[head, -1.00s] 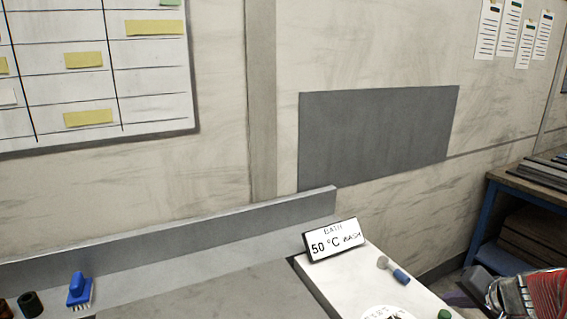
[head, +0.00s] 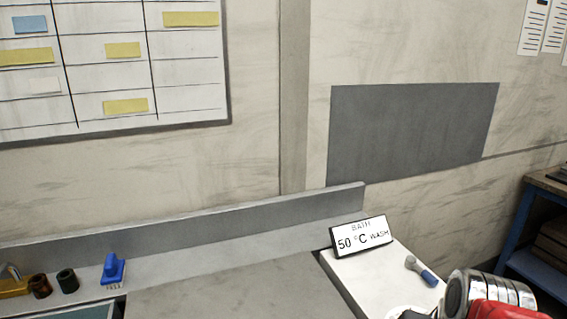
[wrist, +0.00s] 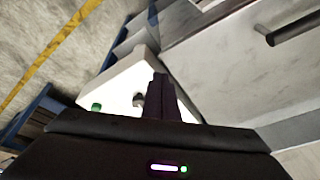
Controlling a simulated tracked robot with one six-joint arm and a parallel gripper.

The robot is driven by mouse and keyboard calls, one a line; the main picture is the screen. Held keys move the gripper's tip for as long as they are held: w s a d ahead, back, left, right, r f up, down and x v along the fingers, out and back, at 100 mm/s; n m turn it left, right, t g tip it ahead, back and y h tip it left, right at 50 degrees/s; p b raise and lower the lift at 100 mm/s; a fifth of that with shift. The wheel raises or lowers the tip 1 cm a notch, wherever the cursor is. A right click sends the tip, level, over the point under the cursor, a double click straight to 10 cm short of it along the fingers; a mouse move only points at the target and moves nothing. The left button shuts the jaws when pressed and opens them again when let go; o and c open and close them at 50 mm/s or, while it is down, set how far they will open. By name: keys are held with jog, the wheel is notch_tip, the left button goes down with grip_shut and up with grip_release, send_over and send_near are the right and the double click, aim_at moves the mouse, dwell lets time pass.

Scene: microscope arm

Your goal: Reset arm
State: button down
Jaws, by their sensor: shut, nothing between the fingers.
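My gripper (wrist: 162,85) shows in the wrist view as dark fingers close together at the middle, with nothing seen between them. Behind the fingers lies a white bench top (wrist: 115,85), which appears tilted in this view. In the head view, a red and silver part of my arm shows at the lower right corner. My fingertips are not visible in the head view.
In the head view, a "BATH 50 °C WASH" sign (head: 362,235) stands on the white top, with a blue-handled tool (head: 421,271) nearby. A blue brush (head: 113,270) sits left on the grey bench (head: 230,290). The wrist view shows a grey front with a dark handle (wrist: 300,27).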

jog(key=s+a+r+n+t, duration=0.1)
jog(key=a+r+n, duration=0.3)
jog(key=a, duration=0.4)
jog(key=shift+s+a+t, duration=0.15)
jog(key=shift+s+t, duration=0.2)
jog(key=shift+t, duration=0.05)
